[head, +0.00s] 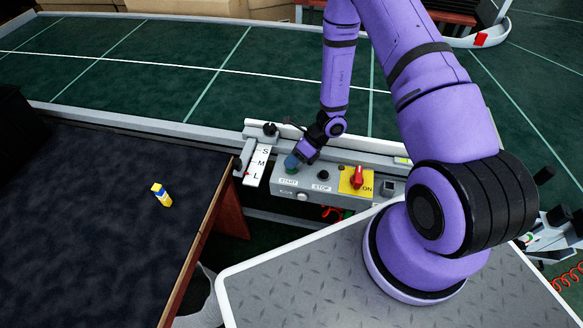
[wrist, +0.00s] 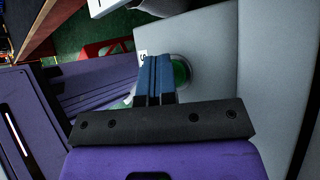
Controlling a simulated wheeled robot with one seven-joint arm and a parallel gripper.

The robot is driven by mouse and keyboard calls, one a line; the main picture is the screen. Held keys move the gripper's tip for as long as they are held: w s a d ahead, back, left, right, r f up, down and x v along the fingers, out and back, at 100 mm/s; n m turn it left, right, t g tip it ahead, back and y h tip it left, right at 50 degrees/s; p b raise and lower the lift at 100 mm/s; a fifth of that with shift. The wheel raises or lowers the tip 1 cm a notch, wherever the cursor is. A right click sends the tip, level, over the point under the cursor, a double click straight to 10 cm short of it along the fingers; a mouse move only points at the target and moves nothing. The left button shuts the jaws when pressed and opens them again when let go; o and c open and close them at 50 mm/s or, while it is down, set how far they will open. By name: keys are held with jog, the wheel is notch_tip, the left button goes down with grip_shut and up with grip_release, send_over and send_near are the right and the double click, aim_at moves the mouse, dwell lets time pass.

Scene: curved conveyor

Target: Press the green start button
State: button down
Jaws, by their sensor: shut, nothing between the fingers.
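The green start button (wrist: 181,72) shows in the wrist view as a round green disc in a pale ring, partly hidden behind my fingers. My gripper (wrist: 158,62) is shut and empty, its blue fingertips over the left part of the button. I cannot tell whether they touch it. In the head view my gripper (head: 291,163) is over the START end of the grey control panel (head: 301,196) and hides the button there.
On the panel are a black STOP button (head: 323,174) and a red rotary switch (head: 357,177) on a yellow plate. An S-M-L selector plate (head: 258,166) stands left of the panel. A dark table (head: 90,215) holds a small yellow-and-blue bottle (head: 161,195). The green conveyor (head: 200,75) runs behind.

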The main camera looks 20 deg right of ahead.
jog(key=shift+r, duration=0.85)
jog(key=shift+r, duration=2.5)
